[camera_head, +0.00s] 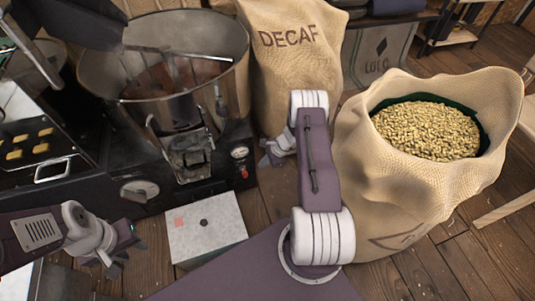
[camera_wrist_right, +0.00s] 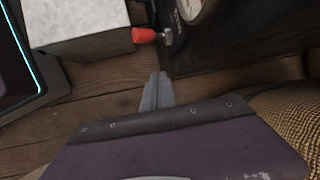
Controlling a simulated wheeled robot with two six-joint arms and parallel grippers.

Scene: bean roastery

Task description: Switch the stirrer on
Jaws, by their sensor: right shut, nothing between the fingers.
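The stirrer's round metal pan (camera_head: 112,85) stands at the upper left in the head view, with its metal fittings at the front. A small red-tipped lever (camera_head: 244,173) sits on the machine's dark front below a round gauge (camera_head: 239,153). In the right wrist view the red tip (camera_wrist_right: 145,35) points left, beside the gauge (camera_wrist_right: 190,8). My right gripper (camera_wrist_right: 160,77) is shut and empty, a little below the lever in that view and apart from it. In the head view my right gripper (camera_head: 267,158) is partly hidden by its arm. My left gripper (camera_head: 128,254) is low at the left, its fingertips unclear.
A pale box (camera_head: 205,228) with a red square stands on the floor between my arms; it also shows in the right wrist view (camera_wrist_right: 75,22). A DECAF sack (camera_head: 290,60) stands behind my right arm. An open sack of beans (camera_head: 370,170) stands right of it.

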